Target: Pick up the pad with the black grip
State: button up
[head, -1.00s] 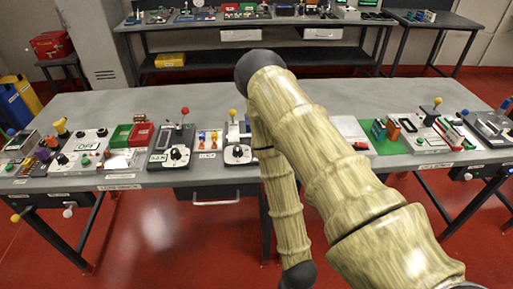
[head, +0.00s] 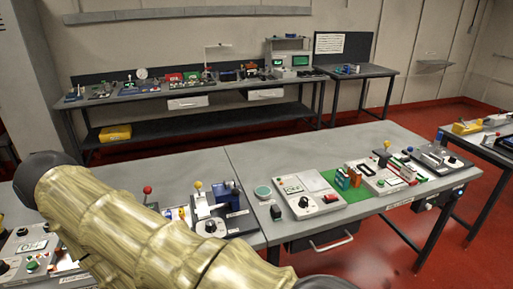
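I cannot make out for certain a pad with a black grip in the head view. A small dark block (head: 276,212) stands on the near table, below a round teal-rimmed dish (head: 262,192); it is too small to tell whether it is a grip on a pad. My arm, with its pale wood-like links, fills the lower left and hides part of the near table. My gripper is not in view.
The near grey table (head: 240,160) bears a white panel (head: 308,195), a green mat (head: 350,190) with coloured blocks, and several lever devices. A back bench (head: 215,85) holds more equipment.

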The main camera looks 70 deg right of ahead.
aim_at(275, 213)
jog(key=i, duration=0.7)
jog(key=z, duration=2.2)
